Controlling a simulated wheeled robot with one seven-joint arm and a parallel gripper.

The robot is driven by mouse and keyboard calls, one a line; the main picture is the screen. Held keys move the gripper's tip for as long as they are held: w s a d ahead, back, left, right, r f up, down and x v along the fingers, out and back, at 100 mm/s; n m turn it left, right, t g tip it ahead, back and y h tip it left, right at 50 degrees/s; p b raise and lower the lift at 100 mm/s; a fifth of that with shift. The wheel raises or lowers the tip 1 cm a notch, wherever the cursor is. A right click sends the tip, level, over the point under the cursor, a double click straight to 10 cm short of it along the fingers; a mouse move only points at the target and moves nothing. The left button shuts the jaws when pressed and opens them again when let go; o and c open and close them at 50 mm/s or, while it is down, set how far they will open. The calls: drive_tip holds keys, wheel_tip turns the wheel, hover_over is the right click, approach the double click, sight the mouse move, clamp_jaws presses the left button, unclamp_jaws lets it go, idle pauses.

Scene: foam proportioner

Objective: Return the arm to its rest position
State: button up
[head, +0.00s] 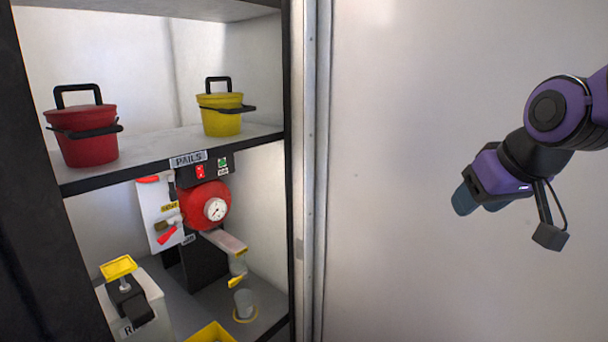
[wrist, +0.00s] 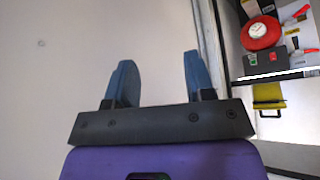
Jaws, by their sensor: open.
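My gripper (head: 478,202) hangs at the right of the head view, in front of the pale wall and well to the right of the shelf unit. In the wrist view its two blue fingers (wrist: 156,82) stand apart with nothing between them. My arm is bent, with purple and black links reaching in from the right edge. The gripper touches nothing that I can see.
The shelf unit's upper shelf (head: 150,160) holds a red pail (head: 86,138) and a yellow pail (head: 222,122). Below are a red round unit with a gauge (head: 205,207), a clear cup (head: 244,303) and a yellow-topped box (head: 118,267). Free room surrounds my arm before the wall (head: 400,130).

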drive_tip(key=s+d+m+g+h, duration=0.1)
drive_tip(key=s+d+m, duration=0.1)
drive_tip(key=s, duration=1.1)
drive_tip(key=shift+s+d+r, duration=0.25)
drive_tip(key=shift+d+r, duration=0.05)
drive_tip(key=shift+d, duration=0.4)
